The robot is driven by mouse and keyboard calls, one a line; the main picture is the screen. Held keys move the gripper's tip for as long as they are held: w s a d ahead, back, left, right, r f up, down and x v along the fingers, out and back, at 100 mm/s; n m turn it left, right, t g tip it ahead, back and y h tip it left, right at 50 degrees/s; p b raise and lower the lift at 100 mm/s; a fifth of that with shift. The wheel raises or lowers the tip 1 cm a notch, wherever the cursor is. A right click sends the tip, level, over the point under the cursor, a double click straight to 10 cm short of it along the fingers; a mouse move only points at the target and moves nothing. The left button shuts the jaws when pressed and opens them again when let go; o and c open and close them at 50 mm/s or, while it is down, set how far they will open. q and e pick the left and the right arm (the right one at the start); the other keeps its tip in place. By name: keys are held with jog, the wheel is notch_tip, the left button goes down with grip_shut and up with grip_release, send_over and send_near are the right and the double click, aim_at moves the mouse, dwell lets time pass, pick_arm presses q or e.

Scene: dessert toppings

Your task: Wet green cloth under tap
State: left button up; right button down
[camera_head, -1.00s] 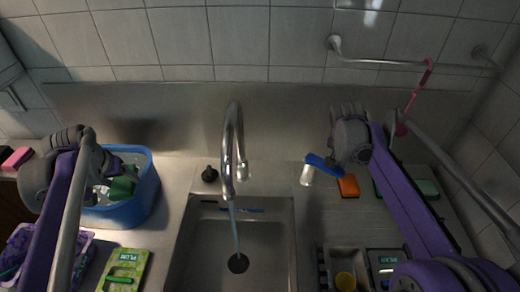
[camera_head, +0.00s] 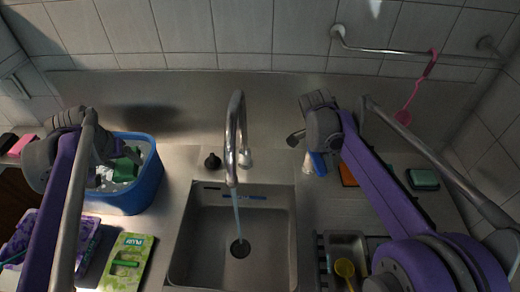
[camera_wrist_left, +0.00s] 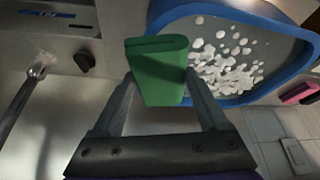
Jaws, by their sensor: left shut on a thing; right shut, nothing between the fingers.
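The green cloth (camera_wrist_left: 160,68) is a folded block between the fingertips of my left gripper (camera_wrist_left: 165,90), which is shut on it. In the head view the cloth (camera_head: 131,164) is over the blue tub (camera_head: 150,180), partly hidden by my left gripper (camera_head: 116,168). The tap (camera_head: 236,130) is a curved metal spout at the middle, and a stream of water (camera_head: 237,212) runs from it into the sink (camera_head: 197,245). The cloth is left of the stream, apart from it. My right gripper (camera_head: 296,137) is shut and empty, right of the tap.
The tub holds foamy water (camera_wrist_left: 225,65). A blue-topped bottle (camera_head: 317,163) stands below my right gripper. An orange sponge (camera_head: 347,175) and a green one (camera_head: 423,179) lie to the right.

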jog(key=shift+s+a, duration=0.2)
jog(key=shift+a, duration=0.4)
dwell(0.3)
jog(key=d, duration=0.4)
jog(key=v, duration=1)
jog(key=shift+p, duration=0.4)
jog(key=shift+f, duration=0.1)
